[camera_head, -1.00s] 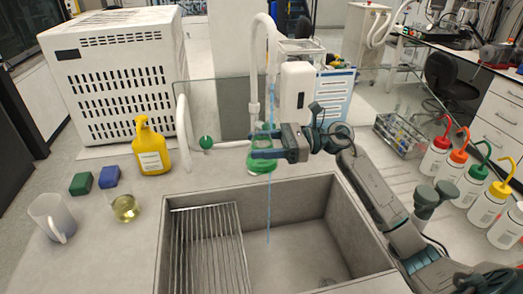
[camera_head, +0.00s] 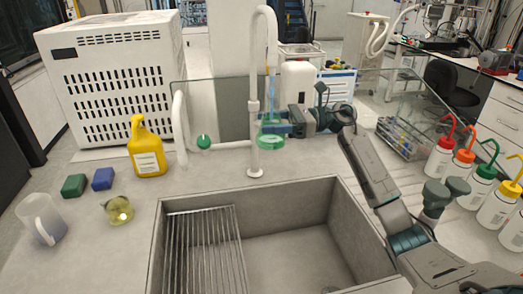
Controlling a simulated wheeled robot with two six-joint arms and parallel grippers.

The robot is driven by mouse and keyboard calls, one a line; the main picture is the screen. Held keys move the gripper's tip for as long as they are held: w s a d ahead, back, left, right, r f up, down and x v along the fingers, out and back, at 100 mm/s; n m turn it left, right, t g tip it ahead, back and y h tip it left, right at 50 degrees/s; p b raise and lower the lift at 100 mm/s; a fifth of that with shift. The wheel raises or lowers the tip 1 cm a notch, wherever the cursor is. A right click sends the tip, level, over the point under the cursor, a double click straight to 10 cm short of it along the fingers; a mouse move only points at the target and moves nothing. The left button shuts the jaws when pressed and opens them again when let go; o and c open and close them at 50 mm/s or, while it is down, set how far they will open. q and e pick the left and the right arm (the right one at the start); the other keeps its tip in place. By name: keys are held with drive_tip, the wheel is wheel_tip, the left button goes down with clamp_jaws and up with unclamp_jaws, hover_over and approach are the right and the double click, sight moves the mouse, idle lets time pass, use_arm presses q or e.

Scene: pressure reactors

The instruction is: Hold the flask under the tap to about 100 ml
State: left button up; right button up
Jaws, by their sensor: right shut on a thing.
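The white gooseneck tap (camera_head: 254,100) stands behind the sink, its spout curving over to the right. A thin blue water stream (camera_head: 267,60) drops from the spout toward the flask. The flask (camera_head: 270,143) is small and see-through, with a green tint low down; its fill level is too small to read. My right gripper (camera_head: 277,129) is shut on the flask and holds it under the spout, just right of the tap's post and behind the sink's back edge. The gripper partly hides the flask. My left gripper is out of view.
The grey sink (camera_head: 345,205) has a wire rack (camera_head: 203,250) on its left. A green knob (camera_head: 203,142), yellow bottle (camera_head: 146,150), beaker of yellow liquid (camera_head: 118,210) and clear jug (camera_head: 40,218) stand left. Wash bottles (camera_head: 439,157) and a glass-sided tray (camera_head: 402,138) are at right.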

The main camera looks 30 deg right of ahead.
idle(0.4)
drive_tip(key=shift+s+b, duration=0.1)
drive_tip(key=shift+b, duration=0.4)
idle(4.6)
idle(1.0)
drive_tip(key=shift+s+a, duration=0.2)
drive_tip(key=shift+a, duration=0.05)
drive_tip(key=s+a+b, duration=0.1)
drive_tip(key=s+a, duration=0.5)
drive_tip(key=shift+s+a+b, duration=0.1)
drive_tip(key=shift+s+b, duration=0.25)
drive_tip(key=shift+r, duration=0.2)
